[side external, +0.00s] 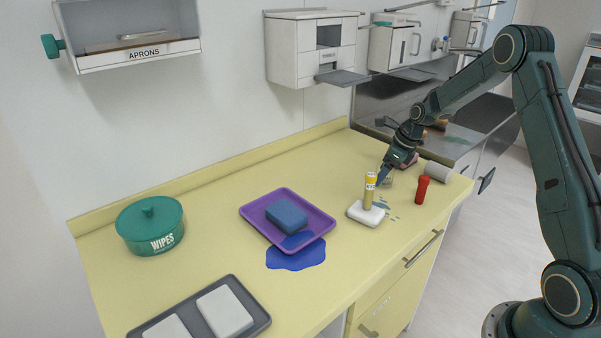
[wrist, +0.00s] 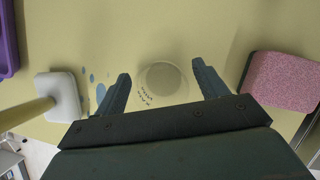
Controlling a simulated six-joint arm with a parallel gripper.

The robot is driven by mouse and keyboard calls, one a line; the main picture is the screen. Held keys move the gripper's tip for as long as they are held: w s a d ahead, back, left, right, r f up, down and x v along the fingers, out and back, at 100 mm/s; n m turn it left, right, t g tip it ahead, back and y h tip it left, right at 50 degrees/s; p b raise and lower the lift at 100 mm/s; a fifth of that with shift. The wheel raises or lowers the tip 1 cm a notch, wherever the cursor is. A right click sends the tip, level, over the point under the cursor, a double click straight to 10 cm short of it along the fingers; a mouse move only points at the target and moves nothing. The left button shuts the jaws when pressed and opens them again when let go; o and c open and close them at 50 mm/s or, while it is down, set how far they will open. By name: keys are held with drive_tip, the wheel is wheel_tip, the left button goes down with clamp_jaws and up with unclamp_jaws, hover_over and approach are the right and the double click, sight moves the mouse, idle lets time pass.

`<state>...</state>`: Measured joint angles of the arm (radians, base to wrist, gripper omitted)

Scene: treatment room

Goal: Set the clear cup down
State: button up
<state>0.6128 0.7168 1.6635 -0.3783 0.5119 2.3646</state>
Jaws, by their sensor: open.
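The clear cup (wrist: 162,82) shows faintly in the wrist view as a pale round outline with small dark marks on its side. It is between the two spread fingers of my gripper (wrist: 161,72), with a gap visible on each side.
A purple tray (side external: 253,214) is farther left.

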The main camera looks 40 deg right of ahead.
drive_tip(key=v, duration=1.1)
drive_tip(key=shift+s+r, duration=0.2)
drive_tip(key=shift+r, duration=0.05)
drive_tip(key=s+a+r+n+h, duration=0.1)
drive_tip(key=s+a+r+n, duration=0.45)
drive_tip(key=a+n, duration=0.3)
drive_tip(key=s+a+r+n, duration=0.4)
drive_tip(key=a+r+n, duration=0.25)
drive_tip(key=a, duration=0.25)
drive_tip(key=s+a+n, duration=0.4)
drive_tip(key=s+n, duration=0.4)
drive_tip(key=s+a+f+n+t, duration=0.1)
drive_tip(key=s+a+n, duration=0.3)
drive_tip(key=s+n, duration=0.4)
drive_tip(key=shift+s+n+t+h, duration=0.3)
drive_tip(key=shift+s+h, duration=0.1)
drive_tip(key=shift+s, duration=0.4)
